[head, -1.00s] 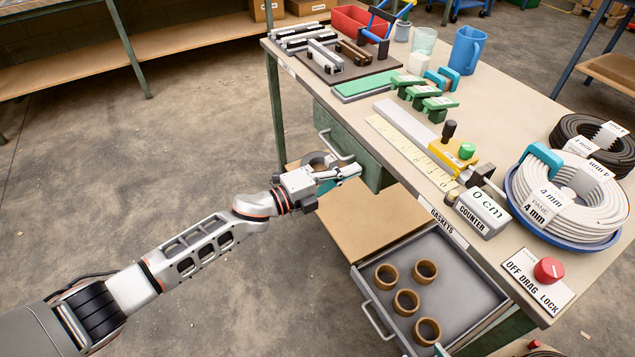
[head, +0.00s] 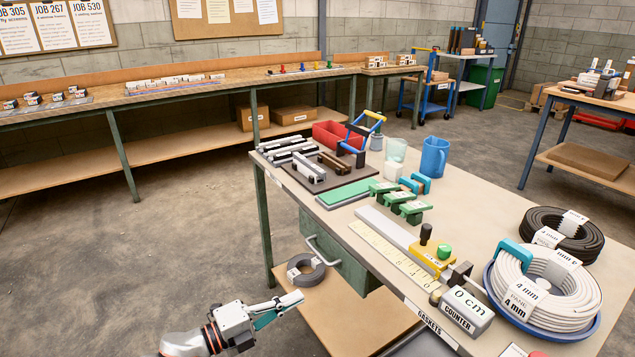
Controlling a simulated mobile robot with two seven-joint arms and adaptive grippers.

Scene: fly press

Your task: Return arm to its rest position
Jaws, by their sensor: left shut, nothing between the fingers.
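My left gripper (head: 298,298) is at the bottom of the head view, left of centre. Its fingers are shut with nothing between them. It is in front of the bench's green upper drawer (head: 338,262), to the left of and below that drawer's metal handle (head: 322,253), and apart from it in the picture. Most of my left arm is below the frame. My right gripper is not in view.
The gasket drawer is mostly cut off below. Floor to the left is clear.

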